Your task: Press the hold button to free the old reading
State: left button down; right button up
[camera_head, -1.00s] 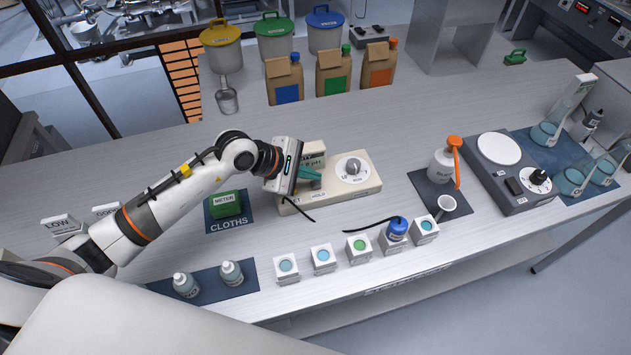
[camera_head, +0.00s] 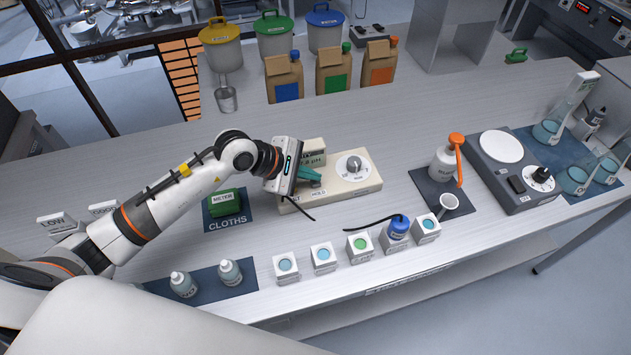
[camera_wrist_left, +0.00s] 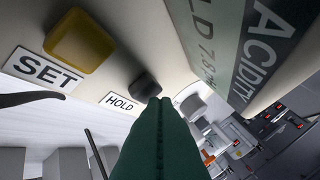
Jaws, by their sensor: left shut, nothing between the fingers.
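The meter (camera_head: 340,195) is a cream box on the bench with a dial at its right end. In the left wrist view its dark round hold button (camera_wrist_left: 145,87) sits beside the HOLD label (camera_wrist_left: 121,103). The meter's display (camera_wrist_left: 215,35) shows part of a word ending in "LD" and 7.8. My left gripper (camera_head: 314,180) is shut and empty over the meter's front left. Its green fingertips (camera_wrist_left: 158,103) overlap the edge of the hold button in the wrist view; I cannot tell whether they press it. My right gripper is not in view.
A yellow SET button (camera_wrist_left: 79,40) is beside the hold button. A blue cloths mat (camera_head: 228,222) with a green block (camera_head: 226,203) lies left of the meter. Several small sample boxes (camera_head: 323,259) line the front. A spray bottle (camera_head: 444,162) and a stirrer plate (camera_head: 520,190) are right.

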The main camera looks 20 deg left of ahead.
pick_arm(q)
jog(key=shift+f+b, duration=0.5)
jog(key=shift+b, duration=0.15)
dwell(0.7)
jog(key=shift+r, duration=0.1)
jog(key=shift+r+p, duration=0.45)
jog(key=shift+r, duration=0.4)
notch_tip(320, 180, up, 5)
jog(key=shift+p, duration=1.25)
